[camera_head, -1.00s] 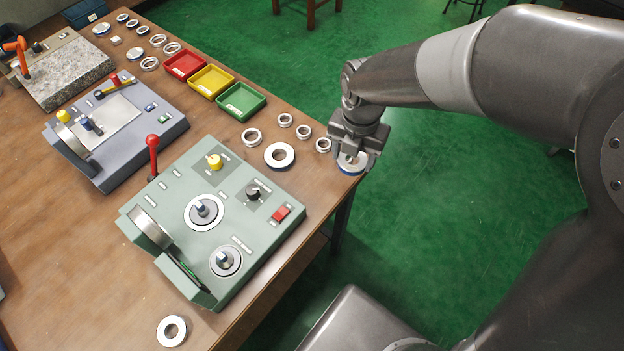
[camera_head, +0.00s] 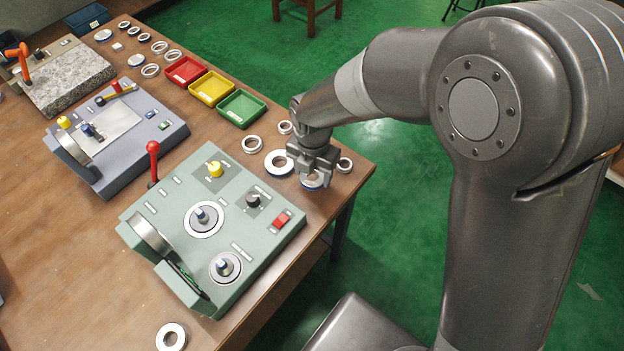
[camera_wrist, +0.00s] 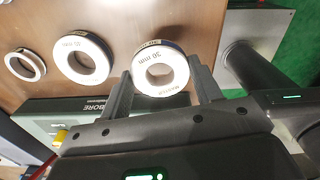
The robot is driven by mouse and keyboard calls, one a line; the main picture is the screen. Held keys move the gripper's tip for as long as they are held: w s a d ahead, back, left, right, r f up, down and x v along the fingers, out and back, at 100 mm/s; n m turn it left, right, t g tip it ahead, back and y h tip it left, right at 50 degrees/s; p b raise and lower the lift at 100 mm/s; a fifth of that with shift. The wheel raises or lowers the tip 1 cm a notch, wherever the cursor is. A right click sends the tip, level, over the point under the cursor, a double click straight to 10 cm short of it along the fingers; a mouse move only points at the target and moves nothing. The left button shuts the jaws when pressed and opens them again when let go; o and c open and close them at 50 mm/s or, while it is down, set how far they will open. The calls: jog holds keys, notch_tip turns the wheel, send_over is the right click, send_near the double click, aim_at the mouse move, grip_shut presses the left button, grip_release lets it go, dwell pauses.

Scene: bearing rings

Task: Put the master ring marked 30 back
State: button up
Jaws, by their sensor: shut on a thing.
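My gripper (camera_head: 312,176) is shut on a white-faced, dark-rimmed ring (camera_wrist: 178,80) whose face reads "30 mm" in the wrist view. Its fingers grip the ring from two sides. In the head view the held ring (camera_head: 311,184) shows just below the fingers, over the table behind the green-grey machine. Whether it touches the table cannot be told. A larger ring (camera_head: 268,164) lies close to its left; a similar marked ring (camera_wrist: 101,70) is beside the held one in the wrist view, its number hard to read.
Plain rings (camera_head: 252,144) lie nearby, one (camera_head: 344,165) just right of my gripper. The green-grey machine (camera_head: 180,215) with knobs stands in front. Red, yellow and green trays (camera_head: 241,108) stand farther back. The table edge (camera_head: 352,200) is close on the right.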

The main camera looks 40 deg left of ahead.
aim_at(312, 182)
jog(key=shift+a+f, duration=0.1)
jog(key=shift+f, duration=1.95)
jog(key=shift+f, duration=0.15)
jog(key=o, duration=1.4)
notch_tip(312, 182, up, 12)
